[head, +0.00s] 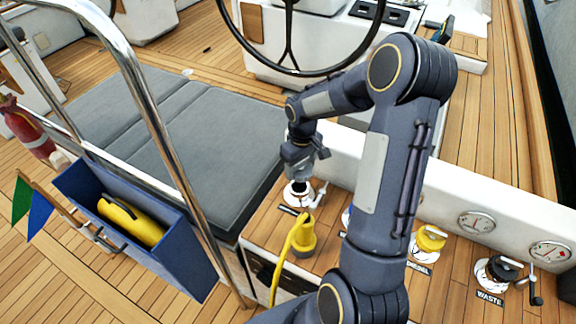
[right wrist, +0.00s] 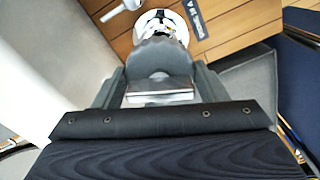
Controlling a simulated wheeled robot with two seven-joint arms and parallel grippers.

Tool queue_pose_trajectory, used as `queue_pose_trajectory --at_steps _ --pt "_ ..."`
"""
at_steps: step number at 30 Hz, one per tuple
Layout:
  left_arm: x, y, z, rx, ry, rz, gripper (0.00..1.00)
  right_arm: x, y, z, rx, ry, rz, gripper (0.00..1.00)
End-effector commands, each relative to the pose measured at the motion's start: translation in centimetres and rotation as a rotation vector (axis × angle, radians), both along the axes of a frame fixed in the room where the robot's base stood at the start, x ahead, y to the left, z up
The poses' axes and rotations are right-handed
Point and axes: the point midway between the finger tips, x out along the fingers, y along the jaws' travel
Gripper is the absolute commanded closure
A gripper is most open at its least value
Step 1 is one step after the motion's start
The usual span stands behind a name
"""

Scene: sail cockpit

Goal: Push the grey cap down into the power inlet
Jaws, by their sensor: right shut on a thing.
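The grey cap (right wrist: 160,55) is between the fingers of my right gripper (right wrist: 160,82) in the right wrist view. In the head view the right gripper (head: 299,170) points down, shut on the cap. The power inlet (head: 299,194), a round fitting with a white and chrome rim, is directly beneath. Its rim (right wrist: 158,17) shows just beyond the cap in the right wrist view. My left gripper is not in view.
A yellow plug with a cord (head: 303,236) stands on the wooden ledge near the inlet. A yellow-handled fitting (head: 430,239) and a black-handled waste fitting (head: 497,272) are further right. A steel rail (head: 150,105) and a blue box (head: 165,262) are left.

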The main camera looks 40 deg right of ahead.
Motion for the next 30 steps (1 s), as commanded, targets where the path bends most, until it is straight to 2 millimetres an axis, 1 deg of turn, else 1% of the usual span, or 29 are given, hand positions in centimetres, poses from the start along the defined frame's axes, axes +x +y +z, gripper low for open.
queue_pose_trajectory --at_steps 1,5,12,15,19,30 --pt "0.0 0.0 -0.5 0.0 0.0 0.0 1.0 0.0 0.0 -0.5 0.0 0.0 0.001 0.61" --pt "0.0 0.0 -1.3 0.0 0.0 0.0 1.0 0.0 0.1 -1.7 0.001 0.0 0.001 0.61" --pt "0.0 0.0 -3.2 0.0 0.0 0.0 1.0 0.0 0.1 -4.3 0.001 0.001 0.001 0.61" --pt "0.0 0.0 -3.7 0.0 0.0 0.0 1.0 0.0 0.1 -5.0 0.001 0.001 0.001 0.61" --pt "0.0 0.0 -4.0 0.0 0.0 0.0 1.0 0.0 0.1 -5.4 0.001 0.0 0.001 0.61" --pt "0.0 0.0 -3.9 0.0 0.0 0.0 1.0 0.0 0.1 -5.4 0.001 0.0 0.001 0.61"
